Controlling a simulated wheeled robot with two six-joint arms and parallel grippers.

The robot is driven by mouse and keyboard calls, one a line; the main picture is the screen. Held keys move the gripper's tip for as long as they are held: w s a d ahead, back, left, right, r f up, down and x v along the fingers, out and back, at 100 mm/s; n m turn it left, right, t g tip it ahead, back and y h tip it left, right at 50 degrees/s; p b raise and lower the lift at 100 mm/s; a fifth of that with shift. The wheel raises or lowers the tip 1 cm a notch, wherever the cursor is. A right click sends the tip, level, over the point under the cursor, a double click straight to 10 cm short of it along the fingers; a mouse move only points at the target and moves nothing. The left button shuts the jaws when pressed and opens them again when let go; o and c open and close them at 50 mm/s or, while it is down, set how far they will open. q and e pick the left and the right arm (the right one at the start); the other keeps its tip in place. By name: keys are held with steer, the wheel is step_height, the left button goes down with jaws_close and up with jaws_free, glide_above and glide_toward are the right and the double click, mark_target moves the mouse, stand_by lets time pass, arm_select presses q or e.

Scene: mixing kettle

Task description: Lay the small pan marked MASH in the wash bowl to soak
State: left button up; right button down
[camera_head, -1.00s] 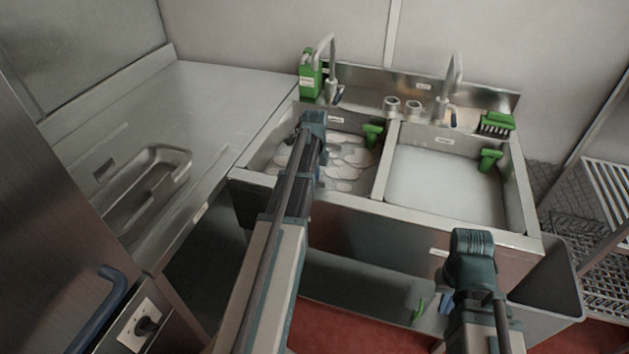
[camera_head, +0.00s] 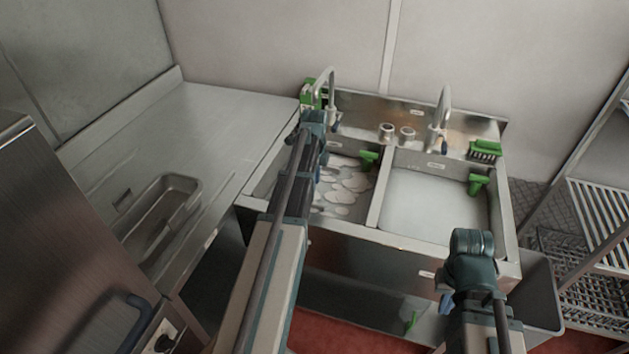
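The left basin (camera_head: 342,198) holds grey water with patches of white suds and fits the wash bowl. I see no pan with a readable MASH mark. A rectangular metal pan or recessed tray (camera_head: 160,212) is at the left counter and looks empty; no marking on it is legible. My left arm reaches up across the front of the left basin, and its wrist end (camera_head: 312,125) hides part of that basin. Its fingers are hidden. My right gripper (camera_head: 450,290) is low in front of the right basin, seen from behind, and its fingers do not show clearly.
The right basin (camera_head: 435,200) holds pale, clear-looking liquid. Taps, green clips and a green brush (camera_head: 485,150) are around the basins. The steel counter (camera_head: 215,105) at left is mostly bare. A steel cabinet (camera_head: 60,240) is at left front, wire racks (camera_head: 585,255) at right.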

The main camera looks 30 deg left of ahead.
arm_select(q)
steer(key=s+d+n, duration=0.1)
steer(key=d, duration=0.5)
steer(key=s+d+n, duration=0.1)
steer(key=s+d, duration=0.1)
steer(key=d, duration=0.4)
steer(key=s+d+n, duration=0.2)
steer(key=d, duration=0.4)
steer(key=shift+s+d, duration=0.1)
steer(key=shift+d, duration=0.1)
steer(key=s+d+n+y, duration=0.1)
steer(key=s+d+n, duration=0.6)
steer(key=s+d, duration=0.6)
steer(key=d, duration=0.3)
steer(key=shift+s+d, duration=0.35)
steer(key=shift+d, duration=0.05)
stand_by(2.3)
